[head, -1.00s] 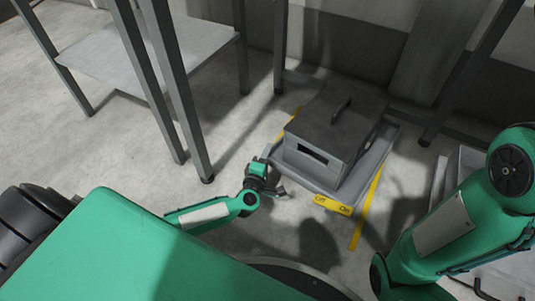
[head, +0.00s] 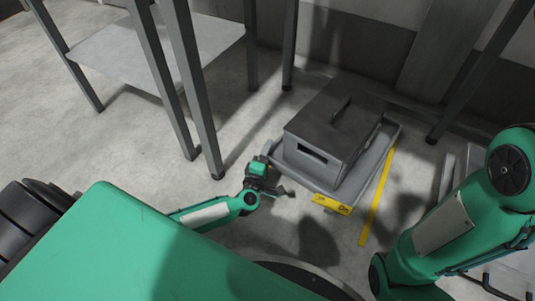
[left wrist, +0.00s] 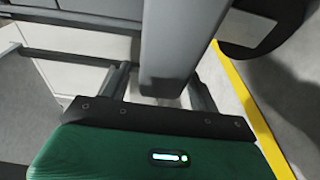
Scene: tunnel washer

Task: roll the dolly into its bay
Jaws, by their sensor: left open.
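The dolly (head: 361,183) is a low grey platform with raised edges and a yellow Off/On pedal (head: 331,204) on its near side. A dark grey lidded box (head: 318,139) stands on it. My right gripper is not visible.
A rack with a grey shelf (head: 145,50) stands at left; one of its legs (head: 205,120) is close to my left arm. A wall and a dark post (head: 485,65) are behind and right of the dolly. Open floor (head: 300,235) lies in front.

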